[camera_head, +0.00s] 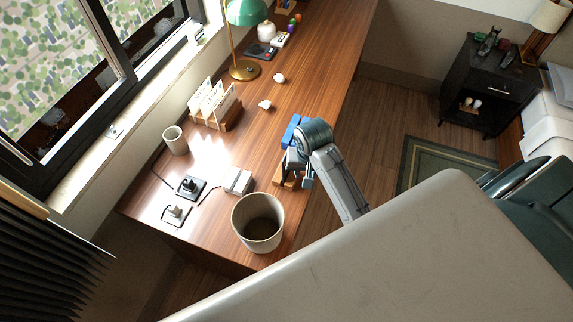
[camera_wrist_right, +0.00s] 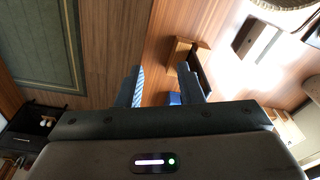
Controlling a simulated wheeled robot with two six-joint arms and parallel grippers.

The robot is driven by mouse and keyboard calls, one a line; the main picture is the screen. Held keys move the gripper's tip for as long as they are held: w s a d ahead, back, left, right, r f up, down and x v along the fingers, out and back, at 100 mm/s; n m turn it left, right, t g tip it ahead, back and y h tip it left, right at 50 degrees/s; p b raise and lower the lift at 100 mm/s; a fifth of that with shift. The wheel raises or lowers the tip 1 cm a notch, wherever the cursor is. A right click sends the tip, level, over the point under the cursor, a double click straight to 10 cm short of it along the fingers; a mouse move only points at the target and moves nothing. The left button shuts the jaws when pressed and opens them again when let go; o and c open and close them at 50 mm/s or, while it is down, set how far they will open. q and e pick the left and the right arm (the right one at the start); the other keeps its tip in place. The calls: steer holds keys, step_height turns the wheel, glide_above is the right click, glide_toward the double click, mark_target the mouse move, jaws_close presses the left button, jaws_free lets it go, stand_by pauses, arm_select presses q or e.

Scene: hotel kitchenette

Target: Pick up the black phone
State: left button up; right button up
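The black phone is hard to make out. In the right wrist view a thin dark edge (camera_wrist_right: 203,72), possibly the phone, shows against a small wooden stand (camera_wrist_right: 180,50), partly behind a finger. The stand also shows in the head view (camera_head: 281,181) at the desk's right edge, largely covered by my right gripper (camera_head: 297,176). In the right wrist view my right gripper (camera_wrist_right: 160,85) has its fingers apart, with nothing clearly held between them. A blue object (camera_wrist_right: 174,98) shows low between the fingers; a blue object (camera_head: 291,130) is beside the gripper in the head view. My left gripper is not in view.
A beige bin-like cup (camera_head: 258,225), a small white box (camera_head: 238,181), dark sockets or pads (camera_head: 190,187), a white cup (camera_head: 175,140) and a card holder (camera_head: 218,110) stand on the wooden desk (camera_head: 300,80). A green lamp (camera_head: 243,70) stands farther back.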

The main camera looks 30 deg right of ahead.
mark_target(285, 172)
steer(key=w+r+m, duration=0.1)
steer(key=w, duration=0.2)
steer(key=w+r+m+g, duration=0.1)
steer(key=w+r, duration=0.1)
steer(key=w, duration=0.2)
steer(key=w+r+m, duration=0.1)
steer(key=w, duration=0.3)
steer(key=shift+a+r+m+y, duration=0.15)
steer(key=shift+r+m+y, duration=0.15)
steer(key=shift+m, duration=0.1)
steer(key=shift+w+f, duration=0.15)
steer(key=shift+f, duration=0.1)
step_height(285, 172, down, 3)
steer(key=shift+r+b, duration=0.2)
steer(key=shift+b, duration=0.5)
step_height(285, 172, down, 2)
steer(key=shift+f+p, duration=0.1)
steer(key=shift+p, duration=0.55)
steer(key=shift+a+f+p, duration=0.1)
steer(key=shift+f+p, duration=0.2)
steer(key=f+p, duration=0.1)
steer(key=s+f+p, duration=0.1)
steer(key=f, duration=0.1)
steer(key=shift+a+f, duration=0.15)
steer(key=shift+w+f, duration=0.1)
steer(key=shift+f, duration=0.65)
jaws_close()
